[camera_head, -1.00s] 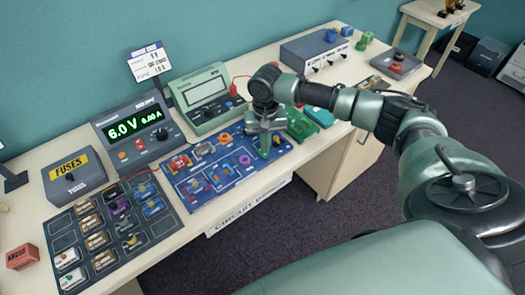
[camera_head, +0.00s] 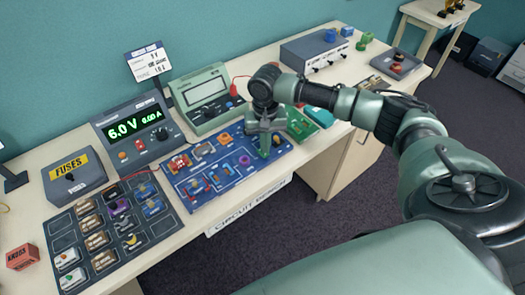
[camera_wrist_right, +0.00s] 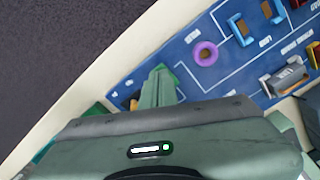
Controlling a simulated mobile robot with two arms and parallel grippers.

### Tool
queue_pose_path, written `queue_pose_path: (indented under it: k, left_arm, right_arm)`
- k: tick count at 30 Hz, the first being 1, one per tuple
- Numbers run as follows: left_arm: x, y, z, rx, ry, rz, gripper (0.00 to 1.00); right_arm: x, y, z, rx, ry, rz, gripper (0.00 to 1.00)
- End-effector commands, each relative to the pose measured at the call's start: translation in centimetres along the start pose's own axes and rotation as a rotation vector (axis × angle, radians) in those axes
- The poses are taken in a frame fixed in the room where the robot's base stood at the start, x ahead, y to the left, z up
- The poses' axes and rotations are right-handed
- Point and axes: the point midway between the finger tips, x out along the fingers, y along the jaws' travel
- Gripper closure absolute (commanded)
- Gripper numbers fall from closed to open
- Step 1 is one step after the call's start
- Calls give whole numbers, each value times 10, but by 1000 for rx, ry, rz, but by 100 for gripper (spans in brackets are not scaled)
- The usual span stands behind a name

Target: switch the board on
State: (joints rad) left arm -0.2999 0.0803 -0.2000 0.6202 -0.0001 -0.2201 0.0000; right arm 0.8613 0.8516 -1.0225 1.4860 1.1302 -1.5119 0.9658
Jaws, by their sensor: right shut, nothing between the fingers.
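The blue circuit board (camera_head: 215,186) lies on the bench with several coloured parts on it. Its right end also shows in the right wrist view (camera_wrist_right: 215,80), with a purple ring (camera_wrist_right: 205,53) on it. My right gripper (camera_head: 264,153) points down at the board's right end, its fingers shut and empty. In the right wrist view its fingertips (camera_wrist_right: 158,78) cover part of the board. A green part and a small orange part (camera_wrist_right: 132,99) show beside the fingers. I cannot tell whether the fingertips touch anything. My left gripper is not in view.
Behind the board stand a power supply (camera_head: 137,131) reading 6.0 V and 0.00 A and a green meter (camera_head: 207,98). A dark parts tray (camera_head: 70,238) and a fuse box (camera_head: 73,176) are at the left. The bench's front edge is close to the board.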

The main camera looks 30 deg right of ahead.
Motion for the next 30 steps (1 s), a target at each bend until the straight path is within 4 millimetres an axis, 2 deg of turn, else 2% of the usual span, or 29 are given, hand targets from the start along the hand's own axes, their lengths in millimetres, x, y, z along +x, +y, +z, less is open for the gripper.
queue_pose_path:
  k: [30]
  left_arm:
    - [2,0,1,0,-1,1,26]
  right_arm:
    - [10,0,0,0,0,-1,100]
